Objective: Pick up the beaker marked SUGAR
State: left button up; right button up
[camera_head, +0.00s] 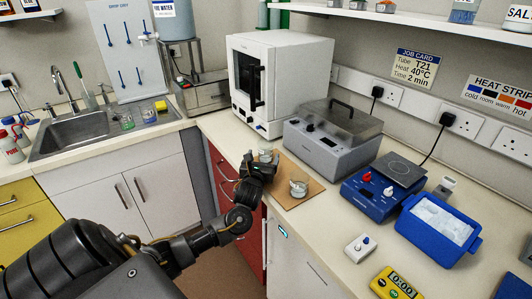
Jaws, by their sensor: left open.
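Two small glass beakers stand at the brown board on the counter, one (298,188) near its middle and one (265,154) at its far left end. No SUGAR marking is readable on either at this size. My left gripper (262,161) is open at the board's left edge, right beside the far beaker and partly covering it. I cannot tell whether the fingers touch or surround that beaker. The near beaker stands apart, to the right of the gripper. My right gripper is out of view.
The brown board (291,202) lies at the counter's front edge. Behind it are a white oven (300,75) and a grey lidded bath (325,150). A blue hotplate unit (365,192) and blue ice tub (432,248) stand right. A jar marked SALT (517,14) is on the shelf.

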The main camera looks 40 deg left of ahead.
aim_at(267, 143)
pick_arm(q)
jog(key=x, duration=0.2)
jog(key=shift+w+a+f, duration=0.15)
jog(key=shift+w, duration=0.2)
jog(key=shift+a, duration=0.1)
jog(key=p+x, duration=0.1)
jog(key=x, duration=0.4)
jog(key=shift+c, duration=0.4)
jog(key=c, duration=1)
jog(key=shift+r, duration=0.25)
jog(key=shift+c, duration=0.2)
